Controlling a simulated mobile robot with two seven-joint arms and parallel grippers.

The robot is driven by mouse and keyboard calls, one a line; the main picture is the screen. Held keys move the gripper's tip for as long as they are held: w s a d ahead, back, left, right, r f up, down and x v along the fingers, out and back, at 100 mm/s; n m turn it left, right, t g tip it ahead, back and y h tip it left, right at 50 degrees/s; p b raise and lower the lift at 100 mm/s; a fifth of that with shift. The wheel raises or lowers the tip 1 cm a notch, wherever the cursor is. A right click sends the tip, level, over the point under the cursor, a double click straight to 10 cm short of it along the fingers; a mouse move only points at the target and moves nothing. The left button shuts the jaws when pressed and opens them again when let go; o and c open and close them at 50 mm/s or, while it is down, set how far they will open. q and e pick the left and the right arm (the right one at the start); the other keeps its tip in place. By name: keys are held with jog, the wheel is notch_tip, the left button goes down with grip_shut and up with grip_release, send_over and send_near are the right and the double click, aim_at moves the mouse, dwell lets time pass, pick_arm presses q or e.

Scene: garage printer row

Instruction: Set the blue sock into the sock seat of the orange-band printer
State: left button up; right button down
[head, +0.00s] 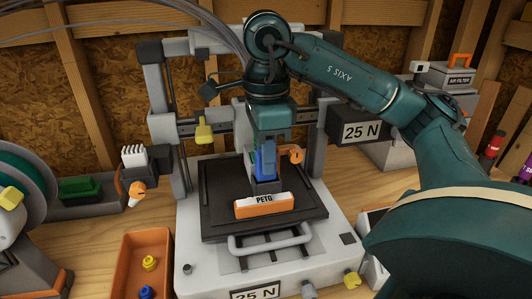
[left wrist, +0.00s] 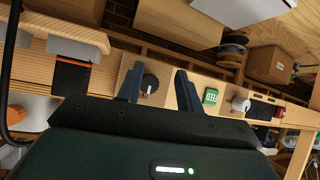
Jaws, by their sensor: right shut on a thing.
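The blue sock (head: 265,160) is between the fingers of my right gripper (head: 266,150), which is shut on it and points down over the printer bed. The printer (head: 328,235) is grey-white with a dark bed. A block with an orange band and a PETG label (head: 263,205) stands on the bed's front part. A small dark grey block (head: 266,186), seemingly the sock seat, is directly below the sock; I cannot tell whether they touch. My left gripper (left wrist: 158,87) is open and empty in the left wrist view, away from the printer.
An orange tray (head: 122,262) with a yellow and a blue piece stands left of the printer. A green item (head: 80,188) and a spool (head: 35,190) lie farther left. An air filter box (head: 445,78) is at the back right. The printer's gantry rises close behind my right gripper.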

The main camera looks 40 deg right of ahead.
jog(key=shift+r+p, duration=0.4)
jog(key=shift+p, duration=0.2)
jog(key=shift+a, duration=0.1)
dwell(1.5)
jog(key=shift+f, duration=0.5)
jog(key=shift+r, duration=0.15)
jog(key=shift+r+p, duration=0.35)
dwell(1.8)
jog(key=shift+f, duration=0.5)
